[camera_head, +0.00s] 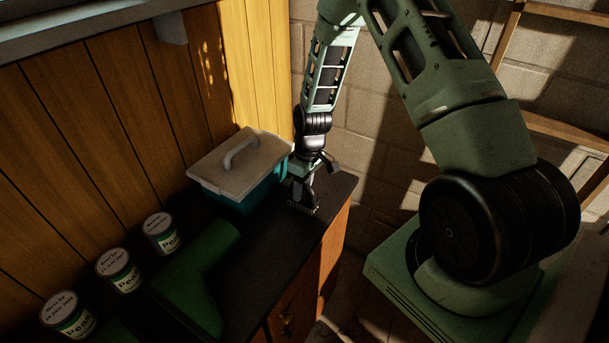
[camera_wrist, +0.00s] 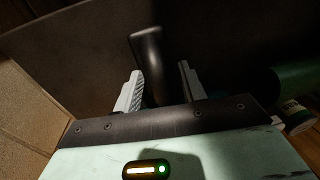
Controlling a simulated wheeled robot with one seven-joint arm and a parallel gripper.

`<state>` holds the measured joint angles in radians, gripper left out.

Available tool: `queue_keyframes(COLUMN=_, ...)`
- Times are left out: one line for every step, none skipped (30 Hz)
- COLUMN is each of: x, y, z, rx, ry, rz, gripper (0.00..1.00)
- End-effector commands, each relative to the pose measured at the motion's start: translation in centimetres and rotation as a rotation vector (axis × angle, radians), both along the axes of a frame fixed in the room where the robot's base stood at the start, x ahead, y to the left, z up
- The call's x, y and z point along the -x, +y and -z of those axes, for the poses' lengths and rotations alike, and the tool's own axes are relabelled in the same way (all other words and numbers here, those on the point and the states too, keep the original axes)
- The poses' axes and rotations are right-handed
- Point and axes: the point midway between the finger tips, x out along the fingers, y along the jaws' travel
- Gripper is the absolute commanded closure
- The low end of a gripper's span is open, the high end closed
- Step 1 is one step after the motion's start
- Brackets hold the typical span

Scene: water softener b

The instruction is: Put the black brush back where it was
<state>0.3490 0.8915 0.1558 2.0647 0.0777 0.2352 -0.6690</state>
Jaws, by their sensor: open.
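The black brush (camera_head: 303,200) stands on the dark countertop near its far right end in the head view, with bristles along its lower edge. My gripper (camera_head: 309,175) is just above it, pointing down. In the wrist view, the brush's black handle (camera_wrist: 149,48) shows between and beyond the two pale fingers of my gripper (camera_wrist: 161,74). The fingers are apart, with the handle closer to the left one. Whether either finger touches the handle cannot be told. Part of the brush is hidden behind my gripper.
A teal box with a pale lid and handle (camera_head: 238,160) stands close to the left of my gripper. A green cylinder (camera_head: 196,280) and several tins (camera_head: 162,234) are nearer along the counter (camera_head: 272,255). A wooden wall is behind them; the counter's edge is to the right.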

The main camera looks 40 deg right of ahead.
Motion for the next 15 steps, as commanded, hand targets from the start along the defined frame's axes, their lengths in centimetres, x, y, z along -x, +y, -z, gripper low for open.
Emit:
queue_keyframes(x=-0.1, y=-0.1, z=-0.4, rx=0.001, ry=-0.003, rz=0.000, gripper=0.59)
queue_keyframes(x=-0.1, y=-0.1, z=-0.6, rx=0.001, ry=-0.003, rz=0.001, gripper=0.59)
queue_keyframes(x=-0.1, y=-0.2, z=-1.0, rx=0.001, ry=-0.005, rz=0.001, gripper=0.59)
queue_keyframes(x=-0.2, y=-0.3, z=-1.4, rx=0.002, ry=-0.004, rz=0.001, gripper=0.59)
queue_keyframes(x=-0.2, y=-0.4, z=-1.8, rx=0.002, ry=-0.006, rz=0.001, gripper=0.59)
queue_keyframes(x=-0.1, y=-0.4, z=-2.4, rx=0.002, ry=-0.005, rz=0.001, gripper=0.59)
queue_keyframes(x=-0.2, y=-0.5, z=-3.0, rx=0.003, ry=-0.006, rz=0.001, gripper=0.59)
queue_keyframes(x=-0.2, y=-0.6, z=-3.5, rx=0.002, ry=-0.006, rz=0.001, gripper=0.59)
queue_keyframes(x=-0.2, y=-0.7, z=-4.2, rx=0.003, ry=-0.006, rz=0.001, gripper=0.59)
queue_keyframes(x=-0.2, y=-0.8, z=-4.8, rx=0.003, ry=-0.006, rz=0.001, gripper=0.59)
queue_keyframes(x=-0.2, y=-0.9, z=-5.3, rx=0.003, ry=-0.006, rz=0.001, gripper=0.59)
queue_keyframes(x=-0.2, y=-1.0, z=-6.1, rx=0.002, ry=-0.006, rz=0.001, gripper=0.59)
queue_keyframes(x=-0.2, y=-1.1, z=-6.6, rx=0.003, ry=-0.006, rz=0.000, gripper=0.59)
queue_keyframes(x=-0.2, y=-1.1, z=-7.2, rx=0.002, ry=-0.006, rz=0.000, gripper=0.59)
queue_keyframes(x=-0.2, y=-1.2, z=-7.9, rx=0.003, ry=-0.006, rz=0.000, gripper=0.59)
